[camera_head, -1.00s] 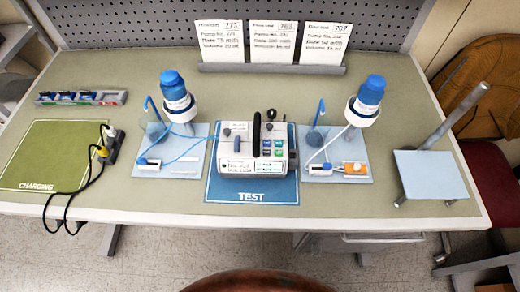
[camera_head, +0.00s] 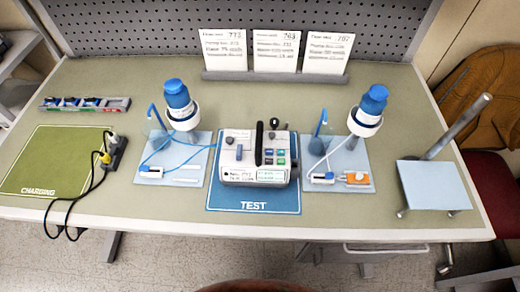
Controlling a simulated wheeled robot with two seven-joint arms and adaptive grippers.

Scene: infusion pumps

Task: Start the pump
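A white infusion pump (camera_head: 239,174) stands on the blue TEST mat (camera_head: 254,203) in the middle of the bench. A blue tube runs to the pump's left side from the left stand. A blue-capped bottle (camera_head: 178,96) hangs over the left blue tray (camera_head: 189,170), and another bottle (camera_head: 371,101) hangs over the right tray (camera_head: 343,165). Neither of my grippers shows in the head view.
Three cards (camera_head: 275,51) stand in a holder at the back. A green CHARGING mat (camera_head: 45,162) with a power strip (camera_head: 116,153) and black cables lies left. A small rack (camera_head: 85,104) sits behind it. A pale blue plate stand (camera_head: 433,186) stands right. The bench front is clear.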

